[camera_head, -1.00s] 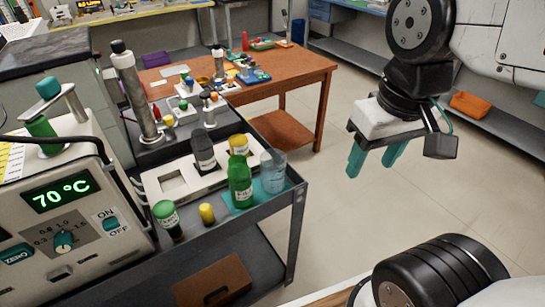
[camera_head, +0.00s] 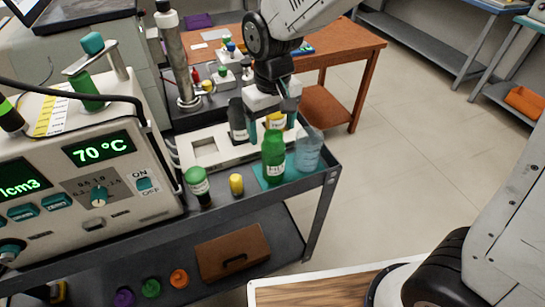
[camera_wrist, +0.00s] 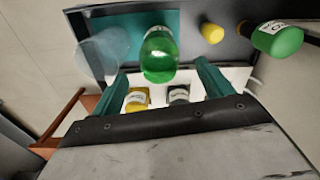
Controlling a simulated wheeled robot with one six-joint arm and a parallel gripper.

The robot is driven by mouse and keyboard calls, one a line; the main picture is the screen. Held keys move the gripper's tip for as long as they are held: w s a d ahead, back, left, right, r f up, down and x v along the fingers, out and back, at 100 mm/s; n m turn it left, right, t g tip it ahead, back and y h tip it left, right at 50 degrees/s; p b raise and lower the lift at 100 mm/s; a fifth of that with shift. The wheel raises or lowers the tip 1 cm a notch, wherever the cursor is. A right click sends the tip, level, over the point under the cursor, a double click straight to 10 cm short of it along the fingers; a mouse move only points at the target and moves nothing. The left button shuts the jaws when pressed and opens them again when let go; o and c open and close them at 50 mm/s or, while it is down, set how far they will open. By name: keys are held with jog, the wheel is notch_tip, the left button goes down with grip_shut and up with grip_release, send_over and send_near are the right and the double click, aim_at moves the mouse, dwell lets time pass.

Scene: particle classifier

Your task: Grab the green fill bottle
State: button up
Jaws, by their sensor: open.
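The green fill bottle (camera_head: 273,158) stands upright on a teal mat (camera_head: 305,172) at the cart's right end. It also shows in the wrist view (camera_wrist: 159,56). My gripper (camera_head: 270,117) is just behind and above the bottle in the head view, with its teal fingers pointing down. In the wrist view my gripper (camera_wrist: 160,78) has its fingers apart, with the green bottle ahead between their tips. The gap looks empty. I cannot tell exactly how far the tips are from the bottle.
A clear beaker (camera_head: 308,150) stands close right of the bottle. A yellow bottle (camera_head: 276,121) and a dark bottle (camera_head: 238,120) are behind, by my fingers. The instrument box (camera_head: 100,190) stands further left.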

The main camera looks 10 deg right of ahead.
aim_at(273, 150)
notch_tip(273, 150, down, 8)
jog(key=shift+s+r, duration=0.1)
jog(key=shift+s, duration=0.05)
jog(key=c, duration=1.3)
